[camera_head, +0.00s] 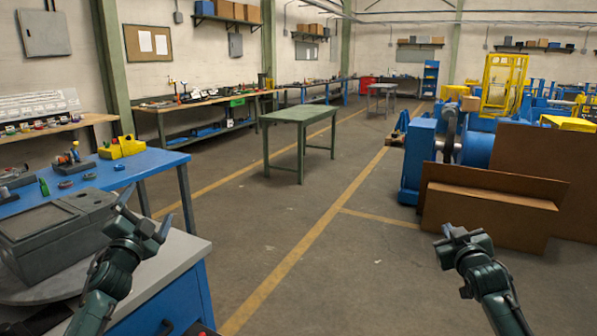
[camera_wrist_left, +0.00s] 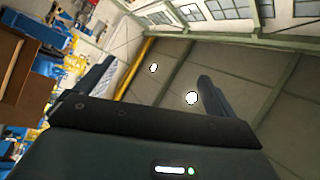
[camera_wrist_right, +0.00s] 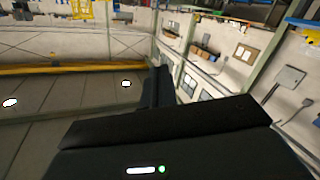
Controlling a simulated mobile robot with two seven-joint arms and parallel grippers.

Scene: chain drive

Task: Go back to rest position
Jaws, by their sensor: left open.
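My left gripper (camera_head: 144,212) is raised at the lower left of the head view, above the grey-topped blue cabinet. In the left wrist view its two fingers (camera_wrist_left: 156,72) stand apart with nothing between them. My right gripper (camera_head: 450,233) is raised at the lower right of the head view, over open floor in front of the brown panels. In the right wrist view its fingers (camera_wrist_right: 157,85) are together, with nothing seen held. Both wrist cameras look up toward the roof and walls.
A grey machine housing (camera_head: 55,235) sits on the blue cabinet (camera_head: 165,305) at the left. A blue bench (camera_head: 150,165) with small parts is behind it. A green table (camera_head: 300,115) stands mid-floor. Brown panels (camera_head: 485,215) lean at the right. The central floor is clear.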

